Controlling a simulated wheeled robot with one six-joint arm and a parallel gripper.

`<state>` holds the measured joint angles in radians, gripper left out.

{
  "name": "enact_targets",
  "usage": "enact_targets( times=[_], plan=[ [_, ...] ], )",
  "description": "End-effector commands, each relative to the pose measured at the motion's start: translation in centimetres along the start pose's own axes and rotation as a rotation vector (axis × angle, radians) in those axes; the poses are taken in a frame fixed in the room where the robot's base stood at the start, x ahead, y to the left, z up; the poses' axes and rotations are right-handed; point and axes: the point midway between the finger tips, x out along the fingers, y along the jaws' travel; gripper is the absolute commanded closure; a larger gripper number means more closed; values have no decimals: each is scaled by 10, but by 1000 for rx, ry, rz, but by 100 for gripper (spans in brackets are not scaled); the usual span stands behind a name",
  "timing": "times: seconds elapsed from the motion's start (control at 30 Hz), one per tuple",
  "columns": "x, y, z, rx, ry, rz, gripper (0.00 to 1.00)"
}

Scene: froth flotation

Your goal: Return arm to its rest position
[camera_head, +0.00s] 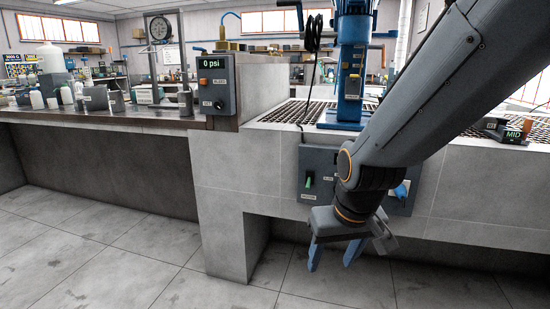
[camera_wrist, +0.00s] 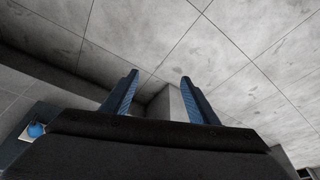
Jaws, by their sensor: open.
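My gripper (camera_head: 334,255) hangs at the end of my grey arm, in front of the concrete bench, pointing down at the floor. Its two blue fingers are apart with nothing between them. In the wrist view my gripper (camera_wrist: 158,85) also shows open, with floor tiles and the bench base beyond the fingertips. The grey control panel (camera_head: 318,172) on the bench front is partly hidden behind my arm. Its green switch (camera_head: 308,183) and blue knob (camera_head: 401,190) show on either side of my arm. The blue knob also shows in the wrist view (camera_wrist: 36,129).
A blue machine stand (camera_head: 350,75) rises from the grated bench top (camera_head: 285,112). A pressure box (camera_head: 216,85) reading 0 psi is on the bench corner. Bottles and containers crowd the left counter (camera_head: 130,122). A display (camera_head: 514,134) reads MID at right. The tiled floor (camera_head: 130,255) is clear.

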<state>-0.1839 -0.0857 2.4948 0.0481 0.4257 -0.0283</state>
Motion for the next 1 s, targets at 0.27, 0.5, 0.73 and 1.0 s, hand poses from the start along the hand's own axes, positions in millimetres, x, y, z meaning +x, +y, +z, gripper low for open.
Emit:
enact_targets(
  times=[0.27, 0.5, 0.73, 1.0],
  plan=[
    [-39, -31, 73, -52, -193, -34, 46],
    [-67, -38, 111, -66, -302, -41, 46],
    [-80, -27, 105, -30, -299, -27, 46],
    [-106, -7, 98, 31, -301, -5, 46]
  ],
)
